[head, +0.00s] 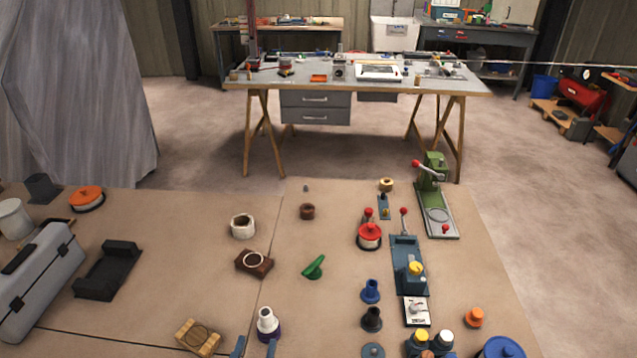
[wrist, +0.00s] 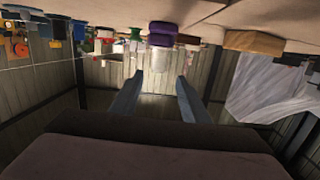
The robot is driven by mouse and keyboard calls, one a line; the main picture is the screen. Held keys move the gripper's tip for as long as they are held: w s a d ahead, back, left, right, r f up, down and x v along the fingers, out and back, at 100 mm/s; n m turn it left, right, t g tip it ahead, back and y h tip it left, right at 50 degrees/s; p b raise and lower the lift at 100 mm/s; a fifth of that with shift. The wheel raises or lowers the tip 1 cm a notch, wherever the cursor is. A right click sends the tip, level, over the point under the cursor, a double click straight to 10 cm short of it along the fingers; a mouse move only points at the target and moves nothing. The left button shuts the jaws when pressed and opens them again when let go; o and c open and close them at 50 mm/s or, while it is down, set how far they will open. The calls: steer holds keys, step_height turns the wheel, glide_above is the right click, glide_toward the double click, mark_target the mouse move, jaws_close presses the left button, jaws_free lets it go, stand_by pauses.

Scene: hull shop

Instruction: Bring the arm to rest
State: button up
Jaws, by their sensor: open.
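My gripper (head: 255,348) shows at the bottom edge of the head view as two blue fingertips, spread apart with nothing between them. In the wrist view my gripper (wrist: 160,79) has both fingers apart and empty. The wrist picture looks upside down, with the tabletop along its top. A white stepped piece with a purple base (head: 267,324) stands upright just beyond the fingertips; it also shows in the wrist view (wrist: 161,37), past them. The rest of my arm is outside the head view.
A wooden block (head: 198,338) lies left of the fingertips. A brown block with a pale ring (head: 254,262) and a green piece (head: 314,267) lie farther back. Black and blue pieces, including a blue flanged piece (head: 370,291), stand to the right. A grey toolbox (head: 40,278) is at far left.

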step_height(320, 180, up, 4)
steer(key=m+g, duration=0.1)
glide_above(268, 328)
steer(key=shift+w+a+f+h+p, duration=0.15)
steer(key=shift+w+f+h+p, duration=0.05)
steer(key=shift+h+p, duration=0.15)
steer(key=w+d+g+y+p, duration=0.2)
steer(key=w+d+g+y, duration=0.2)
steer(key=w+g, duration=0.15)
steer(key=s+d+r+g+h, duration=0.1)
steer(key=s+d+g, duration=0.4)
steer(key=s+d, duration=0.4)
steer(key=s+d+r+n+g+h+p, duration=0.1)
steer(key=s+d+g, duration=0.4)
steer(key=d, duration=1.2)
steer(key=s+h, duration=0.1)
steer(key=s, duration=0.3)
steer(key=shift+s+r+n+p, duration=0.2)
steer(key=shift+s+n+p, duration=0.1)
